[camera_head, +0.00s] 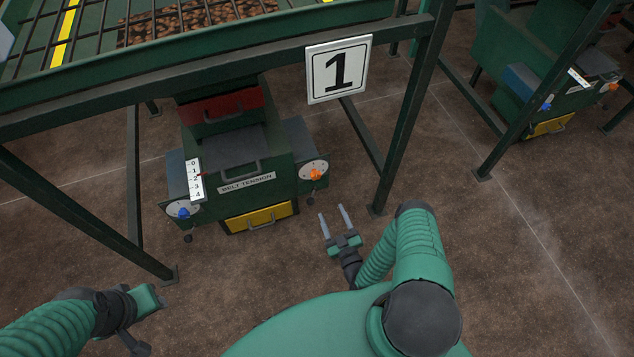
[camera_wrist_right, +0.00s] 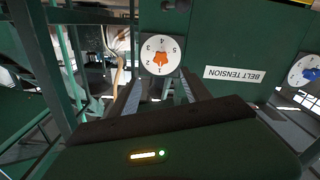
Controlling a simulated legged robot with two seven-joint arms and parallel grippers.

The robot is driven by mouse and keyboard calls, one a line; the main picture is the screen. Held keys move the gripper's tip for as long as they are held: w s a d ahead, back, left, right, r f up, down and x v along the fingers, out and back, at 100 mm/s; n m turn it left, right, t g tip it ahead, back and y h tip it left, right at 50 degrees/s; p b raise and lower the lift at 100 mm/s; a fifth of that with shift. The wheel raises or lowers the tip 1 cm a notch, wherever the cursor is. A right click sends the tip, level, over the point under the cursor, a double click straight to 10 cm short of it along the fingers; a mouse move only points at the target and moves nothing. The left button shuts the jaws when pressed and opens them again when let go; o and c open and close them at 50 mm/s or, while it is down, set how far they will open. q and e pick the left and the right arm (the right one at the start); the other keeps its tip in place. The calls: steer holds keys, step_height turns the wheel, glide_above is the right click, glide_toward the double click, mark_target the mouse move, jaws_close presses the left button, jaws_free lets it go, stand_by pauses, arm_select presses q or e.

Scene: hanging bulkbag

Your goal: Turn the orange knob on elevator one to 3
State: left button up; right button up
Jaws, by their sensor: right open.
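Elevator one is the green machine (camera_head: 240,158) under the sign "1" (camera_head: 338,68). Its orange knob (camera_head: 315,174) sits on a round white dial on the right side of the machine front. The right wrist view shows the orange knob (camera_wrist_right: 160,58) and numbered dial upside down; I cannot tell surely which number it points to. My right gripper (camera_head: 332,211) is open and empty, in front of and below the knob, apart from it. In the wrist view its fingers (camera_wrist_right: 160,90) point toward the dial. My left gripper (camera_head: 140,304) is at the lower left, fingers unclear.
A blue knob (camera_head: 184,212) is on the machine's left dial. A yellow drawer (camera_head: 260,217) and a "BELT TENSION" label (camera_head: 246,182) are between the dials. A green frame post (camera_head: 405,120) stands right of the orange knob. Another similar machine (camera_head: 540,85) is at upper right.

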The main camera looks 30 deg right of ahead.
steer(key=b, duration=0.1)
glide_toward(317, 178)
steer(key=b+x, duration=0.1)
steer(key=x, duration=0.2)
steer(key=b+x, duration=0.2)
steer(key=x, duration=0.2)
steer(key=shift+d+f, duration=0.2)
steer(key=shift+w+r+b, duration=0.2)
steer(key=shift+w+b, duration=0.25)
steer(key=shift+w, duration=0.5)
steer(key=shift+w+a+r, duration=0.15)
steer(key=shift+w+r, duration=0.1)
steer(key=shift+f, duration=0.1)
steer(key=shift+c, duration=0.5)
steer(key=shift+d, duration=0.25)
steer(key=c, duration=0.5)
arm_select(q)
steer(key=f, duration=0.3)
steer(key=a+f, duration=0.1)
steer(key=f, duration=0.1)
steer(key=shift+f, duration=0.25)
arm_select(e)
steer(key=shift+a, duration=0.1)
jaws_close()
